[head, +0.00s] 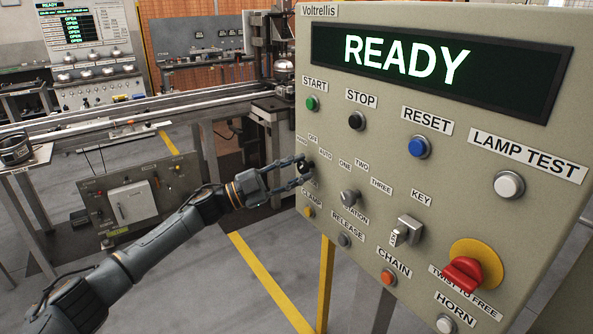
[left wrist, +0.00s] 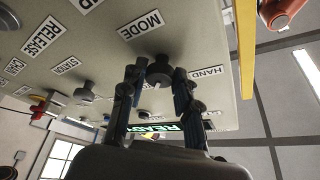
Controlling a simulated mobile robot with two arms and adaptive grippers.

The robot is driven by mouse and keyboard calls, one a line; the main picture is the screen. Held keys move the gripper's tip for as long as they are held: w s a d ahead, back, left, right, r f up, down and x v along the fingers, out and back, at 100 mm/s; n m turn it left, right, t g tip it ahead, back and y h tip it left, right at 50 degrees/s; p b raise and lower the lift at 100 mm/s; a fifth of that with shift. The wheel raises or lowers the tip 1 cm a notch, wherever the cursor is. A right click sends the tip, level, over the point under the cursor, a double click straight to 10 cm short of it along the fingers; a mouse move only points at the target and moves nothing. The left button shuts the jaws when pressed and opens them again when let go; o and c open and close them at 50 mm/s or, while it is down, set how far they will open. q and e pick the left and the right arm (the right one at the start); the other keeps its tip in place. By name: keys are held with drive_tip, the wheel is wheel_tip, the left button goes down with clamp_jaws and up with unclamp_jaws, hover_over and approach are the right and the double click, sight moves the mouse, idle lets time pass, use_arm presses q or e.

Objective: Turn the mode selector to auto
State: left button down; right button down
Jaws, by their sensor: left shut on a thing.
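The mode selector (head: 304,166) is a dark knob at the left edge of the beige control panel (head: 400,150), under the small labels HAND, OFF and AUTO. My left gripper (head: 300,172) reaches it from the left, its fingers shut on the knob. In the left wrist view the knob (left wrist: 158,69) sits between the two fingertips (left wrist: 158,75), close to the MODE and HAND labels. The fingers cover part of the knob, and I cannot tell which position it points to. My right gripper is not in view.
Close by are the station selector (head: 349,198), the clamp button (head: 309,212) and the release button (head: 344,240). A key switch (head: 409,231) and a red twist knob (head: 466,274) stick out farther right. The display (head: 430,68) reads READY. A conveyor (head: 150,110) runs behind.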

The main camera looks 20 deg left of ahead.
use_arm(q)
drive_tip(key=c, duration=1)
unclamp_jaws()
drive_tip(key=v, duration=1.2)
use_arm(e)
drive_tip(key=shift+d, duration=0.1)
